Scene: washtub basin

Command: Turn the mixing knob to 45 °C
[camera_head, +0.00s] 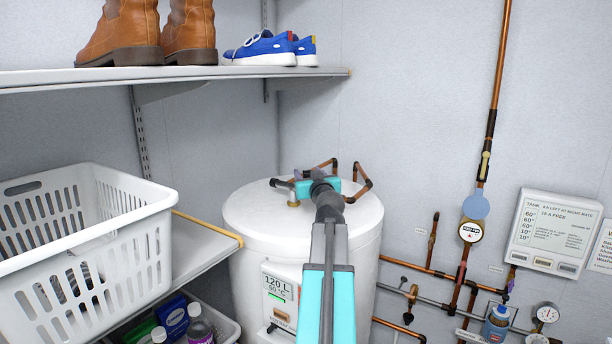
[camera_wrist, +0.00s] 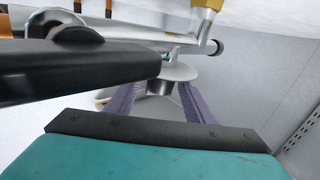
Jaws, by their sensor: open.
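The mixing knob cannot be picked out for certain. No temperature scale is readable there.
A shelf (camera_head: 220,73) with brown boots (camera_head: 120,35) and blue shoes (camera_head: 270,48) is above left. A white basket (camera_head: 90,235) stands on the lower left shelf. Copper pipes, a round gauge (camera_head: 471,231) and a control panel (camera_head: 551,233) are on the right wall.

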